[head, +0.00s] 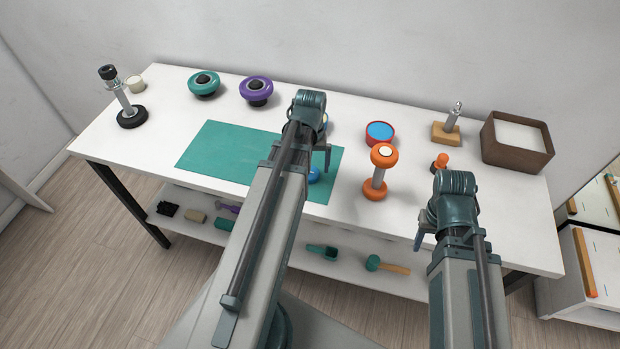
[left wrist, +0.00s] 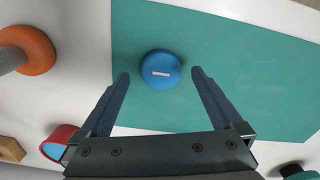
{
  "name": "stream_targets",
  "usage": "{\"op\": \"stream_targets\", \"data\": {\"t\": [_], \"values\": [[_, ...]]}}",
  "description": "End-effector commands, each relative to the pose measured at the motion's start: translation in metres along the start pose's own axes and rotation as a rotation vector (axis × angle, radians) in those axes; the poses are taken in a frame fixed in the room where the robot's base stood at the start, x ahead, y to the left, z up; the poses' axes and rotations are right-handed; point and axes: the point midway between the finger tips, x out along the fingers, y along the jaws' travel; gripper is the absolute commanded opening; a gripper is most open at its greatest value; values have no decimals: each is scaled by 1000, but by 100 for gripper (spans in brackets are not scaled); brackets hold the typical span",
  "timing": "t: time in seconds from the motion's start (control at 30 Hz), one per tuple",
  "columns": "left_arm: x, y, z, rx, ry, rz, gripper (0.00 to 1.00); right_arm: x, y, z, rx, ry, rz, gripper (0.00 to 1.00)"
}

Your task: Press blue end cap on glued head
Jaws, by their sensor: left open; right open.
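The blue end cap (left wrist: 160,69) lies on the green mat, with a small pale mark on its top. In the head view the blue end cap (head: 314,175) is partly hidden by my left arm. My left gripper (left wrist: 160,78) is open and empty, its fingers on either side of the cap in the wrist view, with gaps on both sides. An orange dumbbell-shaped piece (head: 375,185) stands upright right of the mat, with a white disc on its upper head (head: 384,153). My right gripper (head: 447,234) is open at the table's front right, apart from that piece.
The green mat (head: 222,150) covers the table's middle. A red dish with blue inside (head: 380,133), a wooden block with a metal post (head: 447,132) and a brown box (head: 517,144) stand at right. Teal (head: 204,86) and purple (head: 257,92) round pieces stand at the back.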

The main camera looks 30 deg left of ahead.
Motion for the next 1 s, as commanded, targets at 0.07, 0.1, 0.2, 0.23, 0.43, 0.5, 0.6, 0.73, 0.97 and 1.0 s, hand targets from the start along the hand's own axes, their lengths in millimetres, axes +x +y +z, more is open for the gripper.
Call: {"op": "stream_targets", "data": {"t": [0.07,0.1,0.2,0.23,0.43,0.5,0.6,0.73,0.97,1.0], "values": [[18,-1,-1,0,0,0,100,18,-2,-1,0,0,0,50],[22,-1,-1,0,0,0,100,22,-2,-1,0,0,0,50],[29,-1,-1,0,0,0,100,29,-3,-2,0,0,0,50],[30,-1,-1,0,0,0,100,29,-3,-2,0,0,0,50],[28,-1,-1,1,0,0,100,27,-3,-2,0,0,0,50],[28,-1,-1,1,0,0,95,27,-3,-2,0,0,0,50],[28,-1,-1,1,0,0,77,27,-3,-2,0,0,0,50],[28,-1,-1,1,0,0,53,27,-3,-2,0,0,0,50],[28,-1,-1,1,0,0,15,27,-3,-2,0,0,0,50],[28,-1,-1,1,0,0,15,27,-3,-2,0,0,0,50]]}}
